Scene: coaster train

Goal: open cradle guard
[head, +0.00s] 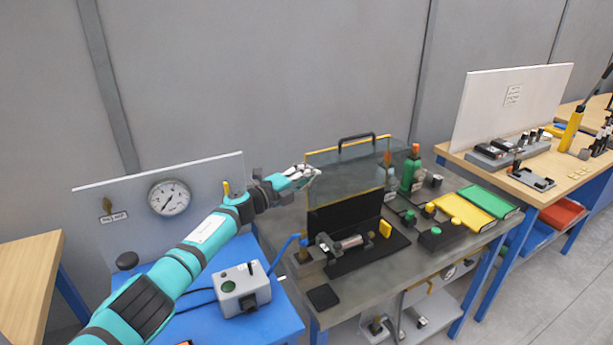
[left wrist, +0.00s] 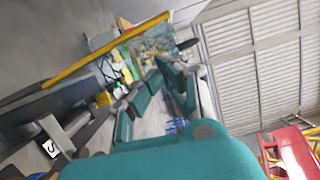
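The cradle guard (head: 345,172) is a clear panel with a yellow-orange top edge and a dark handle (head: 364,139). It stands upright behind the cradle (head: 365,254), above a black back plate (head: 345,213). A metal cylinder (head: 349,242) lies in the cradle, uncovered on the near side. My left gripper (head: 309,174) is at the guard's upper left edge; I cannot tell whether it touches. In the left wrist view, a yellow edge (left wrist: 100,50), seemingly the guard's, runs diagonally past my teal gripper parts. Finger opening is unclear. My right gripper is out of view.
A blue stand with a grey control box (head: 242,290) and a gauge (head: 169,198) is on the left. Green bottles (head: 411,170), a yellow tray (head: 463,212) and a green tray (head: 488,201) occupy the bench's right side. Another workbench stands farther right.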

